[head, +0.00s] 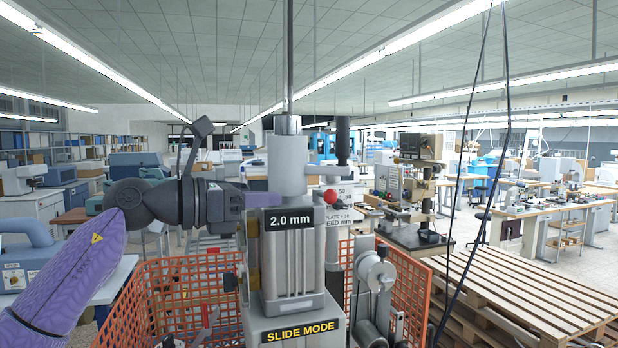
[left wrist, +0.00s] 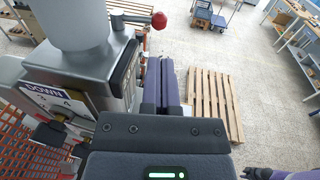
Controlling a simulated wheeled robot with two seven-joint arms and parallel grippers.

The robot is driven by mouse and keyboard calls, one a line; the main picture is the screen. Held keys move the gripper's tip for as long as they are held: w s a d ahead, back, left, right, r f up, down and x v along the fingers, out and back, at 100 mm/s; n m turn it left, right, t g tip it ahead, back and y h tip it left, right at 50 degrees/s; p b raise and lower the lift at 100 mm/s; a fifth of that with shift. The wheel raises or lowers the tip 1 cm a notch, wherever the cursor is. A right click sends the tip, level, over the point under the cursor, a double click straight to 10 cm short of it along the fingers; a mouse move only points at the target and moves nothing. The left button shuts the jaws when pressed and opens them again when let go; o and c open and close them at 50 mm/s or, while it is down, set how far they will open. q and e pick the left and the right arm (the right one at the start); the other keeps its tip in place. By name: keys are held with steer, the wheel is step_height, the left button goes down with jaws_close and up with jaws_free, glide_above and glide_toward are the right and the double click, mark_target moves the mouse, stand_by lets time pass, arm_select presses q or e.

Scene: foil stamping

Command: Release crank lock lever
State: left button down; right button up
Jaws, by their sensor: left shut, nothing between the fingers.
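A grey press stands in the middle of the head view, with a round column (head: 288,165) and a head marked 2.0 mm and SLIDE MODE. A lever with a red ball knob (head: 330,196) sticks out at the head's right; the knob also shows in the left wrist view (left wrist: 158,20). A black upright crank handle (head: 342,140) stands above it on an arm from the column. My left gripper (head: 264,200) is at the head's left side in the picture, shut and empty, apart from the red knob. Its closed fingers (left wrist: 164,85) point toward the knob's side in the left wrist view. My right gripper does not show.
An orange mesh guard (head: 405,290) surrounds the press on both sides. A foil reel (head: 374,272) is mounted at the right. Wooden pallets (head: 530,300) lie at the right, and two dark cables hang in front. A DOWN label (left wrist: 45,91) is close to my left wrist.

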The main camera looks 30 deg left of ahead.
mark_target(325, 197)
arm_select(q)
steer(key=p+x, duration=0.3)
steer(key=x, duration=0.3)
steer(key=shift+w+r, duration=0.15)
steer(key=shift+w, duration=0.1)
steer(key=shift+w+d+f+p, duration=0.2)
steer(key=shift+w+d+p, duration=0.1)
steer(key=shift+w+p, duration=0.05)
steer(key=shift+s, duration=0.1)
